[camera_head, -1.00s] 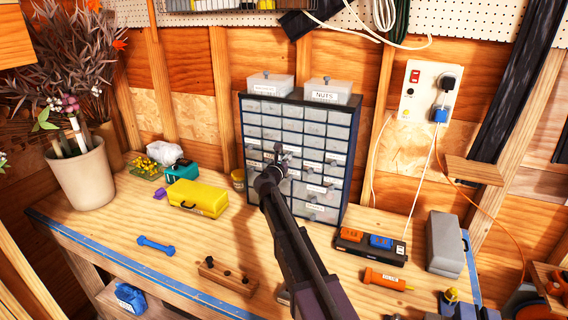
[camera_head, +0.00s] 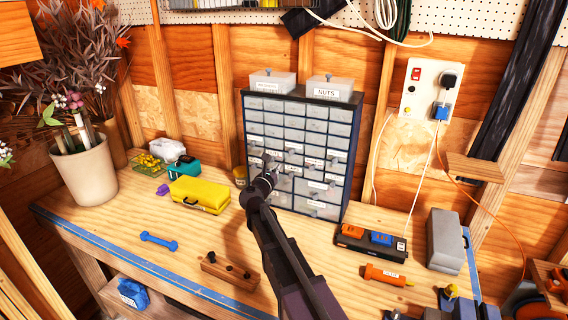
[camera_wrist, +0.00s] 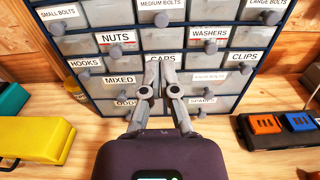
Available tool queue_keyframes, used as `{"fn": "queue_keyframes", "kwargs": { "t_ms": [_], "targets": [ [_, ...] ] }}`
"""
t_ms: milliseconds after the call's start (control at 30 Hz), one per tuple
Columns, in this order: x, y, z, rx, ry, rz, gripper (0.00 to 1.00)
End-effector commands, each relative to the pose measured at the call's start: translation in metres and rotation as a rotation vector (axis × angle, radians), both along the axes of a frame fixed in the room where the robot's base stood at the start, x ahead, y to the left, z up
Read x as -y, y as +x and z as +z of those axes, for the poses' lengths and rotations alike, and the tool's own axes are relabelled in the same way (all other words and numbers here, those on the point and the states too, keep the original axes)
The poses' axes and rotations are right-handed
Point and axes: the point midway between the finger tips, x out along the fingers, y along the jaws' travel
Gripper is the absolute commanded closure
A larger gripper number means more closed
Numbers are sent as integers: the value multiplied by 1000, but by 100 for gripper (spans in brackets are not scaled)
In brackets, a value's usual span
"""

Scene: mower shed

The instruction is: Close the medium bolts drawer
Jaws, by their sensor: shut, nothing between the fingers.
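The dark blue drawer cabinet (camera_head: 350,150) stands on the bench against the wall, with grey drawers and round knobs. The medium bolts drawer (camera_wrist: 136,13) is at the top middle of the wrist view, cut by the frame edge. Its front looks about level with the small bolts and large bolts drawers beside it; I cannot tell for sure whether it is fully in. My gripper (camera_wrist: 159,68) is shut and empty, below that drawer and in front of the caps drawer, partly hiding it. In the head view my gripper (camera_head: 270,163) covers part of the cabinet's left-middle drawers.
Two small bins (camera_head: 272,83) sit on top of the cabinet. A yellow toolbox (camera_head: 200,195) lies to its left. A black power strip with orange and blue blocks (camera_head: 370,243) lies to its right. A wooden block with pegs (camera_head: 230,272) is at the bench front.

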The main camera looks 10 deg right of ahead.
Motion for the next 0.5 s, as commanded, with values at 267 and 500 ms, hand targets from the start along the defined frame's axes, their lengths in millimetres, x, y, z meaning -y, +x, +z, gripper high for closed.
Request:
{"fn": "queue_keyframes", "kwargs": {
  "t_ms": [267, 500],
  "targets": [
    [-15, -29, 0, 0, 0, -1, 100],
    [-17, -34, 0, 0, 0, -3, 100]
  ]
}}
